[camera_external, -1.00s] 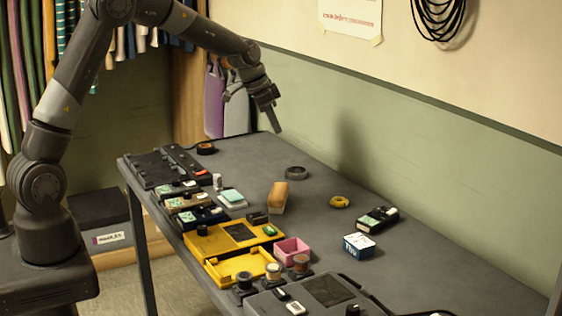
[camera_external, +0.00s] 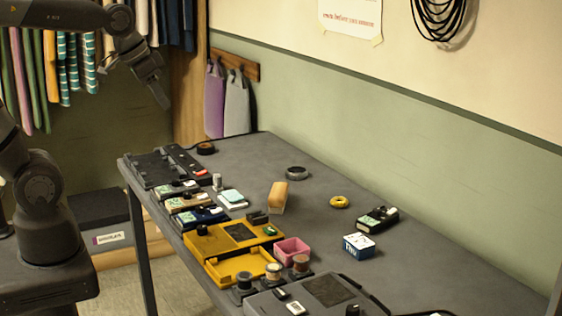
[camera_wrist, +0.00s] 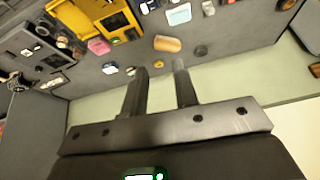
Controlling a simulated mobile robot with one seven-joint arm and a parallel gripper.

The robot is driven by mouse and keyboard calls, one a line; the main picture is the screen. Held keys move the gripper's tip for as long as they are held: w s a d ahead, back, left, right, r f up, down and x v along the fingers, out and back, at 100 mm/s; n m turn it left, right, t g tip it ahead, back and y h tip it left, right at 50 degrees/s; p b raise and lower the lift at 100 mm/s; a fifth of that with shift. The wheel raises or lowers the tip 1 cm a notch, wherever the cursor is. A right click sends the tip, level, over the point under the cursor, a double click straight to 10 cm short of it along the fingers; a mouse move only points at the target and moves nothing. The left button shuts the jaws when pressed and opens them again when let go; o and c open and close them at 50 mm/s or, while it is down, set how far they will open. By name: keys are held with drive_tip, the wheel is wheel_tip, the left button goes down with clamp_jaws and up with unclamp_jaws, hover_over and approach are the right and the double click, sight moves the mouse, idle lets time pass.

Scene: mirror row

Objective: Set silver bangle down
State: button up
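A grey ring (camera_external: 297,173), which looks like the silver bangle, lies flat on the grey table (camera_external: 420,250) towards the back, right of a tan block. It also shows as a small dark ring in the wrist view (camera_wrist: 201,50). My gripper (camera_external: 161,98) is up in the air at the upper left, left of the table's far end and well apart from the ring. In the wrist view my gripper (camera_wrist: 160,67) has its two fingers spread, with nothing between them.
A tan block (camera_external: 278,197), a yellow ring (camera_external: 340,202), a blue-and-white box (camera_external: 358,246) and a pink tray (camera_external: 292,250) stand around the table's middle. Yellow and dark devices line the front edge. Hanging clothes (camera_external: 75,60) are behind my arm. The table's back right is mostly clear.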

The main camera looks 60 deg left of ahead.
drive_tip(key=s+f, duration=0.2)
drive_tip(key=s, duration=0.5)
drive_tip(key=shift+d+n, duration=0.2)
drive_tip(key=shift+n, duration=0.2)
